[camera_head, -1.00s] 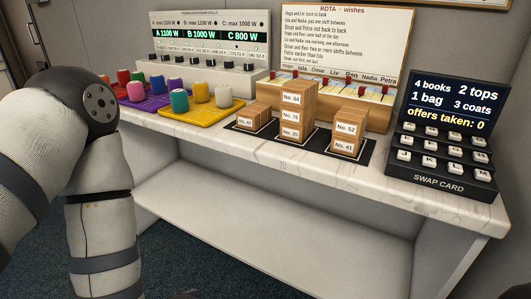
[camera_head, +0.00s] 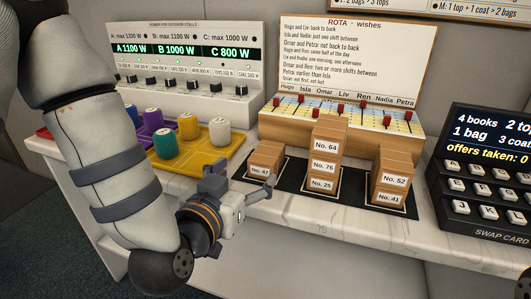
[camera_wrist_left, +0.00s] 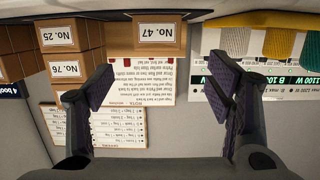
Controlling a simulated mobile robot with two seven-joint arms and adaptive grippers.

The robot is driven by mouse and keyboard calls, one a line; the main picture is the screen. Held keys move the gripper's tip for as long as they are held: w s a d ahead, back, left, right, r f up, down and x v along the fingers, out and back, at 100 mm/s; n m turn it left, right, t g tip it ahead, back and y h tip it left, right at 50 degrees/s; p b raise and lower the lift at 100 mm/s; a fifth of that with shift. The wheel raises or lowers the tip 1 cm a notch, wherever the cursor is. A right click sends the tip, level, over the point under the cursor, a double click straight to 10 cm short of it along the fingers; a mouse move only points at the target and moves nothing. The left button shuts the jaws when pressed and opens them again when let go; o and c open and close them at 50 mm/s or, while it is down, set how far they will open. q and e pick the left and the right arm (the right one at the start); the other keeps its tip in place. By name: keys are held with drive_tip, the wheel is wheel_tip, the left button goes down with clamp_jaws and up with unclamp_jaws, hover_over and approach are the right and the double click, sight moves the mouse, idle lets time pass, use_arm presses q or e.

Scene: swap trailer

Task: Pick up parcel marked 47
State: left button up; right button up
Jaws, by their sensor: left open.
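The parcel marked No. 47 (camera_head: 266,158) is a small brown box with a white label. It sits on a dark mat at the left of the parcel stacks. In the left wrist view, which is upside down, the same parcel (camera_wrist_left: 156,48) shows at the top middle, label facing the camera. My left gripper (camera_head: 236,187) is open and empty, just in front of this parcel. In the wrist view its two fingers (camera_wrist_left: 160,85) are spread wide, with the parcel ahead between their lines and apart from them. My right gripper is not in view.
Right of it stand a stack with No. 64, No. 76 and No. 25 (camera_head: 326,147), close by, and a stack with No. 52 and No. 41 (camera_head: 391,178). A yellow tray (camera_head: 196,166) with colored pieces lies left. The rota board (camera_head: 352,62) stands behind. The swap card console (camera_head: 488,203) is right.

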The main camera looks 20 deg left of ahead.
sight(260, 165)
use_arm(q)
drive_tip(key=w+f, duration=0.1)
drive_tip(key=w, duration=0.2)
drive_tip(key=w+f, duration=0.1)
drive_tip(key=w, duration=0.3)
drive_tip(key=w+f+b, duration=0.1)
drive_tip(key=w, duration=0.2)
drive_tip(key=shift+w+d, duration=0.15)
drive_tip(key=shift+d, duration=0.2)
drive_tip(key=c, duration=1.3)
